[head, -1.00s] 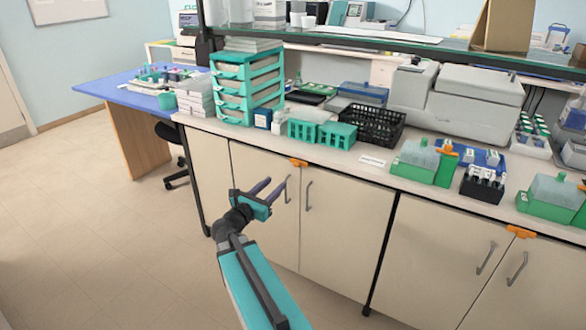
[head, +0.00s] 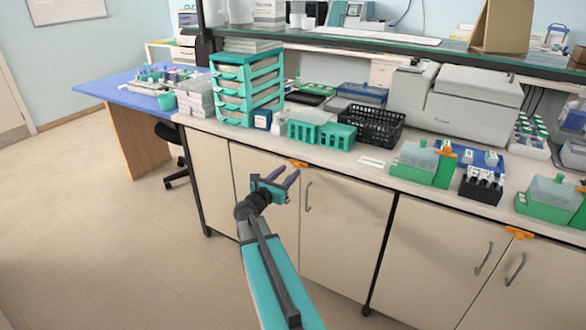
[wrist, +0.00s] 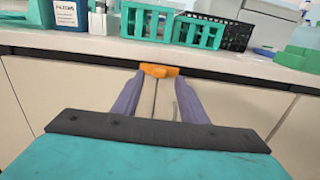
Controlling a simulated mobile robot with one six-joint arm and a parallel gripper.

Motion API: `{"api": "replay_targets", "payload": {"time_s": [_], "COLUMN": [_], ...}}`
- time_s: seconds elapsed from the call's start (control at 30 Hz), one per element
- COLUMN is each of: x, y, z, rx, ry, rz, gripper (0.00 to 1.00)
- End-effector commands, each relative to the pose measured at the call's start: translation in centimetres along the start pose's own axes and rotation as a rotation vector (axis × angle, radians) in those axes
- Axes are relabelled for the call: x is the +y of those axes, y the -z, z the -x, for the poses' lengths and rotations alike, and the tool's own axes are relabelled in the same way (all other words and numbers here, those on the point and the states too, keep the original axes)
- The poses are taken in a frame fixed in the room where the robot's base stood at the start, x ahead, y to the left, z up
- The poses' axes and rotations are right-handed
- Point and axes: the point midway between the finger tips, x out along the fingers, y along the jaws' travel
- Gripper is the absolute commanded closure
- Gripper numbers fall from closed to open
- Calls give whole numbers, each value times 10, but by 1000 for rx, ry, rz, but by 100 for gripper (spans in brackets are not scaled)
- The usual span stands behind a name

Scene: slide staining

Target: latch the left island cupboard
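The left island cupboard (head: 345,225) has two pale doors, both looking closed. An orange latch (head: 298,163) sits at the top of the seam between them, just under the worktop. In the wrist view the latch (wrist: 159,70) lies crosswise over the seam. My gripper (head: 288,174) is in front of the doors, just below and in front of the latch. In the wrist view my gripper (wrist: 158,88) is open and empty, its two purple fingers pointing toward the latch, one on each side of the seam. The left door's handle is hidden behind my gripper; the right handle (head: 308,197) shows.
The worktop edge (wrist: 215,64) overhangs just above the latch. Teal racks (head: 320,132) and a black basket (head: 371,125) stand on the worktop above. A second cupboard (head: 440,245) with its own orange latch (head: 519,232) is at right. The floor at left (head: 100,230) is clear.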

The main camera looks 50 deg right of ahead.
Motion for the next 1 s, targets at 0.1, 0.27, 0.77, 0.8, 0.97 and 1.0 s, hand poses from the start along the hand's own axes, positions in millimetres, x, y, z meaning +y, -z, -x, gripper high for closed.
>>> {"api": "replay_targets", "payload": {"time_s": [0.1,0.27,0.77,0.8,0.97,1.0], "x": [0,1,1,1,1,1], "y": [0,0,0,0,0,0], "z": [-17,-31,-40,-40,-40,-40], "rx": [0,0,0,0,0,0], "ry": [1,1,-2,-2,-1,-1], "rz": [0,0,0,0,0,0], "gripper": [61,61,61,64,91,98]}}
